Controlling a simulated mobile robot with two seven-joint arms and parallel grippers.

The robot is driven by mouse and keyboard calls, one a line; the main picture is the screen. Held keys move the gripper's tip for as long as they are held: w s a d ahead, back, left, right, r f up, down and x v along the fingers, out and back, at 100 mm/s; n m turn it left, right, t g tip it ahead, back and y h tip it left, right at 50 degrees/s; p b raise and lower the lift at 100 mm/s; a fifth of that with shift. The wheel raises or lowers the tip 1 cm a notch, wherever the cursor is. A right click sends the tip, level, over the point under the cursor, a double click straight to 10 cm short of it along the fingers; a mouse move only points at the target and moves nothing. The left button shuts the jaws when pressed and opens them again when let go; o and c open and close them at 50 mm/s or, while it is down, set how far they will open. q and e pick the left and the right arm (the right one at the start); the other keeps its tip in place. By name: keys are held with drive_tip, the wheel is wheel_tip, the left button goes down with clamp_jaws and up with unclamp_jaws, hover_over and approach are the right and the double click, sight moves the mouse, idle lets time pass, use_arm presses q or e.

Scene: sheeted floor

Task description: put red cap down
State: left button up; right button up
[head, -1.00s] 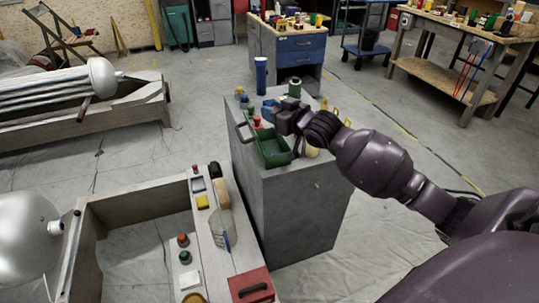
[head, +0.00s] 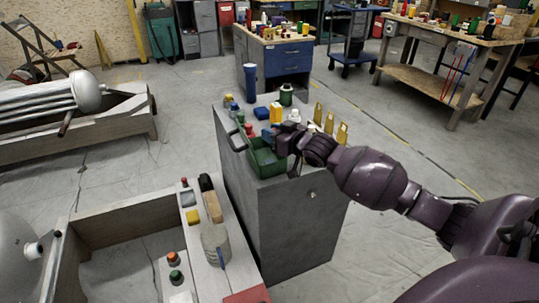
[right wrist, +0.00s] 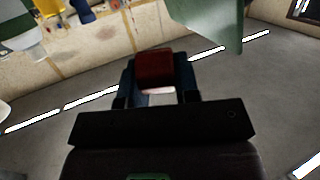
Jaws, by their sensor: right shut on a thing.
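My right gripper (head: 283,141) is at the right side of a green open bin (head: 262,162) on top of the grey cabinet. In the right wrist view, the right gripper (right wrist: 154,85) is shut on the red cap (right wrist: 153,66), held at its fingertips. In the head view I cannot make out the held cap; the gripper hides it. A green panel (right wrist: 215,22) hangs at the top right of the wrist view; I cannot tell whether it is the bin. My left gripper is not in view.
A wooden box (head: 120,216) with switches and a bottle stands at front left.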

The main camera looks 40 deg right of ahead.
drive_tip(key=shift+f, duration=0.9)
wheel_tip(320, 180, down, 5)
drive_tip(key=shift+b, duration=0.85)
drive_tip(key=shift+f, duration=0.3)
drive_tip(key=shift+r, duration=0.1)
drive_tip(key=o, duration=0.9)
drive_tip(key=shift+c, duration=0.2)
drive_tip(key=shift+o, duration=0.7)
drive_tip(key=shift+r, duration=0.1)
